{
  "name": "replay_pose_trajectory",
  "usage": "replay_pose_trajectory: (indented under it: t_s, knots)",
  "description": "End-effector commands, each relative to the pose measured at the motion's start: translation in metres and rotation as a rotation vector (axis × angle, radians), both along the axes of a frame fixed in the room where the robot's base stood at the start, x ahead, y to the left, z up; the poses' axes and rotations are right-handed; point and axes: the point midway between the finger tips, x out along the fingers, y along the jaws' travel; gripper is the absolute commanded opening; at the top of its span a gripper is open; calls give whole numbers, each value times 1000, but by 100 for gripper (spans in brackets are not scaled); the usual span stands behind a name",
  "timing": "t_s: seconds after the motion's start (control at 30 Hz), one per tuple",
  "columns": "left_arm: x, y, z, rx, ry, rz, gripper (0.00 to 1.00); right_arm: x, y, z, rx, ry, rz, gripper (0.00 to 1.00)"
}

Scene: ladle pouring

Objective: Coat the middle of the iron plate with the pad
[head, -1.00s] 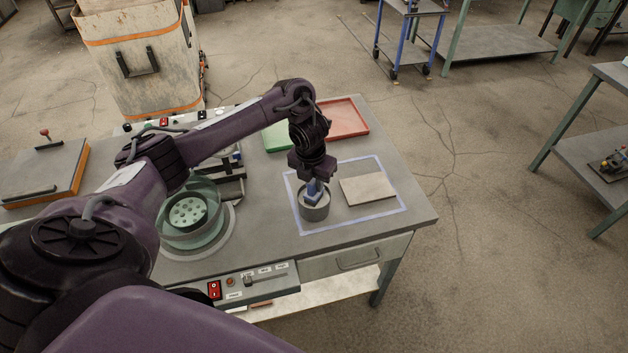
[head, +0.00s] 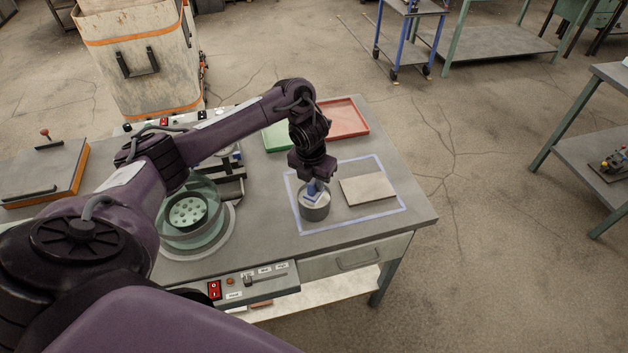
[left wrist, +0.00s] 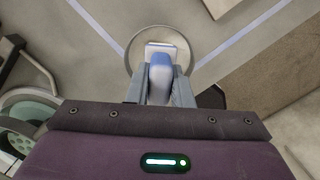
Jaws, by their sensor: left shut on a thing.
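The iron plate (head: 368,189) is a flat beige-grey square lying inside the blue taped outline on the bench. A round grey pot (head: 316,209) stands to its left inside the same outline. My left gripper (head: 314,182) points down over the pot. It is shut on the blue handle of the pad (left wrist: 160,75), whose pale lower part shows inside the pot's rim in the left wrist view. The pad's underside is hidden. In the left wrist view the gripper (left wrist: 160,88) shows a finger on each side of the handle. My right gripper is not in view.
A red tray (head: 342,118) and a green tray (head: 277,137) lie at the back of the bench. A glass-walled round machine (head: 190,212) stands left of the outline. A switch box (head: 250,285) sits at the front edge.

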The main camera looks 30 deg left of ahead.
Motion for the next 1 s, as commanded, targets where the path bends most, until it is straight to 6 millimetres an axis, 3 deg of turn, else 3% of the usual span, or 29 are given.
replay_pose_trajectory:
  t_s: [0.17,1.0]
  knots:
    - [-1,0,4,0,3,-1,2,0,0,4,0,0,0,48]
    - [0,0,70,0,1,-1,2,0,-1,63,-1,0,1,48]
